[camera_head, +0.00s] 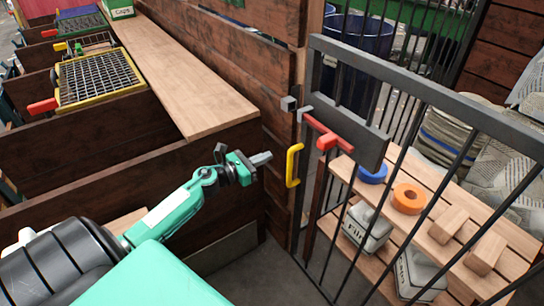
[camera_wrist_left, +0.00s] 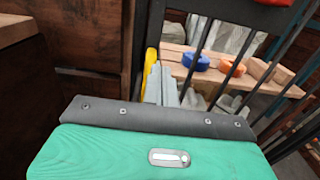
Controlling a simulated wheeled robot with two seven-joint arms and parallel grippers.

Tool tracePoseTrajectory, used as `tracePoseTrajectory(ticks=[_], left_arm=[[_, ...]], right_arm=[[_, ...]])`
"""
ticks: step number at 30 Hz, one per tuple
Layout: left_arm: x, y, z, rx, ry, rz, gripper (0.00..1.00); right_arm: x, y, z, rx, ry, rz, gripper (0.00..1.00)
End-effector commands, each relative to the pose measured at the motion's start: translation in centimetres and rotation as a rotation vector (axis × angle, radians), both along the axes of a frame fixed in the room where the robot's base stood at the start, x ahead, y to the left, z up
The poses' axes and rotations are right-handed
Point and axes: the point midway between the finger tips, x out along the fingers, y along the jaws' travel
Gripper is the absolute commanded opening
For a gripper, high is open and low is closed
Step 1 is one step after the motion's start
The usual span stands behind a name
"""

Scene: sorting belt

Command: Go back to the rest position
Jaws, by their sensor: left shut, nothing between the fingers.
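My left gripper (camera_head: 262,159) is shut and empty, at the end of a green arm reaching in from the lower left. It is in the air in front of the dark wooden wall, to the left of a yellow handle (camera_head: 292,166) and apart from it in the head view. In the left wrist view its grey fingers (camera_wrist_left: 160,84) are together, and the yellow handle (camera_wrist_left: 150,62) shows just behind them. My right gripper is in neither view.
A dark barred gate (camera_head: 440,100) with a red latch handle (camera_head: 327,133) stands at the right. Behind it a slatted shelf (camera_head: 465,215) holds a blue roll (camera_head: 372,174), an orange roll (camera_head: 408,198) and wooden blocks. A wooden counter (camera_head: 180,70) runs along the upper left.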

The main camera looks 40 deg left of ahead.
Motion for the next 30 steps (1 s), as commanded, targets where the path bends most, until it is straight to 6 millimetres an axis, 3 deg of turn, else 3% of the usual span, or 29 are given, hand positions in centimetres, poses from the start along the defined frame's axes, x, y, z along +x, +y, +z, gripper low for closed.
tracePoseTrajectory(ticks=[10, 14, 23, 30], left_arm=[[-0.5, 0.0, 0.1, -0.016, 0.002, 0.006, 0.0], [-0.9, -0.8, 0.1, -0.16, 0.021, 0.068, 0.0], [-5.2, -3.2, -1.9, -0.974, 0.173, 0.422, 0.0], [-11.7, -6.3, -6.2, -1.644, 0.346, 0.779, 0.0]], right_arm=[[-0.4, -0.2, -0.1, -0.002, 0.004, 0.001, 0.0], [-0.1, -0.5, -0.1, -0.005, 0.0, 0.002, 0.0], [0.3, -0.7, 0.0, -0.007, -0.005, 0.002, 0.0], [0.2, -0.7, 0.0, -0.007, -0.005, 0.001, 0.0]])
